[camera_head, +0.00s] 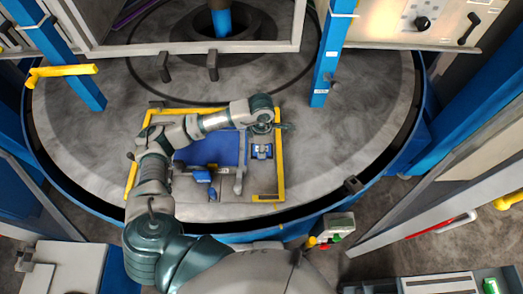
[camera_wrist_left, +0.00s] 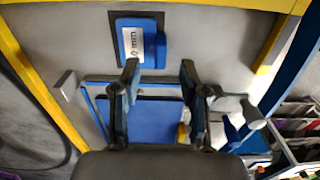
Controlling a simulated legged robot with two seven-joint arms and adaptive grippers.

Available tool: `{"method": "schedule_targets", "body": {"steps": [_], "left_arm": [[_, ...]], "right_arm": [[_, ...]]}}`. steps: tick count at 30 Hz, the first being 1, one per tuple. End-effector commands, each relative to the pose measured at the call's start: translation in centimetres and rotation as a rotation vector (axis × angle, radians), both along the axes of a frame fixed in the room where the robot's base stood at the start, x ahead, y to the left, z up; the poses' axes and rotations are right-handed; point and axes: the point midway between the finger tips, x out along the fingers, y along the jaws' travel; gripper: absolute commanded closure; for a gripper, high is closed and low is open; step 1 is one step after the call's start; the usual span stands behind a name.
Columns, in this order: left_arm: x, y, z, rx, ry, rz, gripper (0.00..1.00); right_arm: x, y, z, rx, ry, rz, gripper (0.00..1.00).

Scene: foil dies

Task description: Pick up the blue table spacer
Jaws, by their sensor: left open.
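A small blue block (camera_wrist_left: 160,45) with a white label lettered "min" lies on a dark rectangle at the top of the left wrist view. A blue block with grey on it (camera_head: 262,153) shows in the head view just below my left gripper (camera_head: 277,127). I cannot tell for sure which blue piece is the table spacer. My left gripper, also in the left wrist view (camera_wrist_left: 159,72), is open with nothing between its fingertips. In that view the labelled block lies beyond the fingertips, apart from them. My right gripper is not in view.
A yellow frame (camera_head: 280,178) borders the work area on the round grey table (camera_head: 345,130). Inside it are a blue panel (camera_head: 225,150), a blue-and-grey clamp-like part (camera_head: 202,175) and a grey handle (camera_head: 239,182). Blue posts (camera_head: 330,60) stand behind.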

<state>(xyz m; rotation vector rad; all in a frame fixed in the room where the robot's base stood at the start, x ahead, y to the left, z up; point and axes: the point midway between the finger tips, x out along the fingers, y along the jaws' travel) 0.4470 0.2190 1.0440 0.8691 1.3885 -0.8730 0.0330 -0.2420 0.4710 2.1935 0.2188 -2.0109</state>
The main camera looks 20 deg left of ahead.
Motion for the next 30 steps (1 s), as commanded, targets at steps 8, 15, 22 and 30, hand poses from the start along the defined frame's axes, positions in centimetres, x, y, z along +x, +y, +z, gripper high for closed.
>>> {"method": "schedule_targets", "body": {"steps": [8, 15, 22, 30], "left_arm": [[0.1, 0.1, -4.0, 0.000, 0.004, -0.001, 0.56], [0.2, 0.1, -4.8, 0.000, 0.001, -0.001, 0.56], [0.2, 0.2, -4.8, 0.000, 0.001, -0.001, 0.99], [0.2, 0.2, -4.8, 0.000, 0.001, -0.001, 1.00]], "right_arm": [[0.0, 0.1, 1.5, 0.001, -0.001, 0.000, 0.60], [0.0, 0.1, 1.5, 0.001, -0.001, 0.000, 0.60], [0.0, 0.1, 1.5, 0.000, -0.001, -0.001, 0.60], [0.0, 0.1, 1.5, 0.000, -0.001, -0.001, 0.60]]}}
